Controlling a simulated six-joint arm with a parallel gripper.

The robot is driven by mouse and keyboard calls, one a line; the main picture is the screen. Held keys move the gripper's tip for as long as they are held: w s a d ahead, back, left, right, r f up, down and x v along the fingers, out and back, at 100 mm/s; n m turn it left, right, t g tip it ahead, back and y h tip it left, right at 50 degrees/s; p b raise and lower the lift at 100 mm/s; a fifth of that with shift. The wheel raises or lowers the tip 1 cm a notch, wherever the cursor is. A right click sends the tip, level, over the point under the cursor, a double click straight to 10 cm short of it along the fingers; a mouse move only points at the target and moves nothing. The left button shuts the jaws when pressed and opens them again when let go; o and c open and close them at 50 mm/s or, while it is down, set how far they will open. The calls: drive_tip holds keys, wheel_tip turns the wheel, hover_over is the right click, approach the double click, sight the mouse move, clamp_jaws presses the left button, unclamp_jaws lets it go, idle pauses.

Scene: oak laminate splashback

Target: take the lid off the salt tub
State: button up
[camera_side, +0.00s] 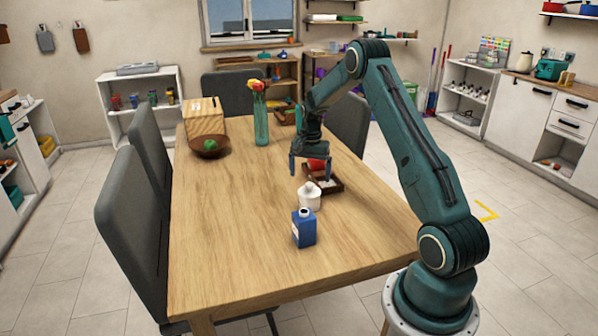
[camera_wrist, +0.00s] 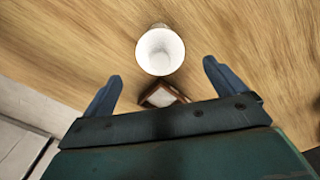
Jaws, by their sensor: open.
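A small white tub with a knobbed top (camera_side: 309,196), which looks like the salt tub with its lid, stands upright on the wooden table. My gripper (camera_side: 310,172) is open and empty, pointing down behind and above it, apart from it. In the wrist view a round white vessel (camera_wrist: 160,52) lies beyond my open fingers (camera_wrist: 162,72), centred between them. It is probably the same tub, but I cannot make out a knob there.
A blue bottle (camera_side: 304,229) stands in front. A brown bowl (camera_side: 210,150) and green vase (camera_side: 261,126) are farther back.

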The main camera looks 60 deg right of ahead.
sight(310, 184)
drive_tip(key=shift+f, duration=0.2)
drive_tip(key=shift+f, duration=2.5)
drive_tip(key=c, duration=1.1)
